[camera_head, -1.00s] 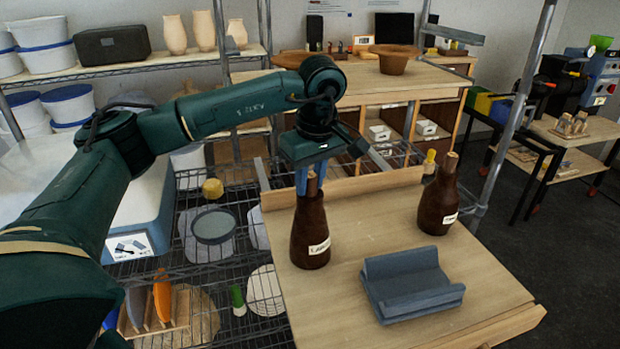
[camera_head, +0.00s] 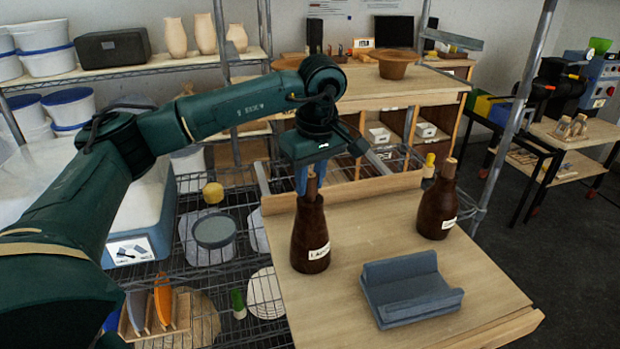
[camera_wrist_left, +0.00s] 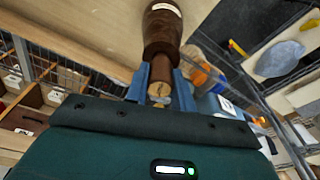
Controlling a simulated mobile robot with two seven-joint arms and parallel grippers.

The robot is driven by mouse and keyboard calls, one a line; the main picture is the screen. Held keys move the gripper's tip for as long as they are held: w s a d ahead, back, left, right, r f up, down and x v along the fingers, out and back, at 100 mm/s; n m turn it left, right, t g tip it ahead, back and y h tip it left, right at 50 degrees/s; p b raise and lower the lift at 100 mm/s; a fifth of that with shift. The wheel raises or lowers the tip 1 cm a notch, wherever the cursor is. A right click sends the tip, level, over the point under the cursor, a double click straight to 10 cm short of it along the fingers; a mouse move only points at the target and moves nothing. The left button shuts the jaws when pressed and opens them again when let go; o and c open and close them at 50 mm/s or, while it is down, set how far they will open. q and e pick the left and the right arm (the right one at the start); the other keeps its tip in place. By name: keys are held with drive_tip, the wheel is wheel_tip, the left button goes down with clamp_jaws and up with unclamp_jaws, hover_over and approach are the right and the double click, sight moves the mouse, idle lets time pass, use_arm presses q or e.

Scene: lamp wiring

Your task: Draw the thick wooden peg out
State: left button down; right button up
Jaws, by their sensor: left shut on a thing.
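A dark brown bottle (camera_head: 310,240) with a white label stands upright on the wooden tabletop. A wooden peg (camera_head: 312,187) sits in its neck. My left gripper (camera_head: 304,182), with blue fingers, is over the bottle's neck and shut on this peg. In the left wrist view the blue fingers (camera_wrist_left: 161,88) stand on both sides of the peg (camera_wrist_left: 159,90), whose round end faces the camera, with the bottle (camera_wrist_left: 162,35) beyond. A second brown bottle (camera_head: 437,207) with a wooden peg (camera_head: 450,167) stands to the right. Which peg is thicker I cannot tell. My right gripper is not in view.
A blue-grey cradle (camera_head: 410,290) lies on the tabletop (camera_head: 345,325) in front of the bottles. A raised wooden ledge (camera_head: 375,187) runs along the back of the top. A metal shelf post (camera_head: 505,115) rises behind the right bottle. Wire shelving is at the left.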

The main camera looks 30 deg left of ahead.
sight(310, 174)
use_arm(q)
drive_tip(key=shift+r+p, duration=0.9)
drive_tip(key=shift+r, duration=0.55)
drive_tip(key=shift+r+p, duration=0.4)
drive_tip(key=shift+r, duration=0.9)
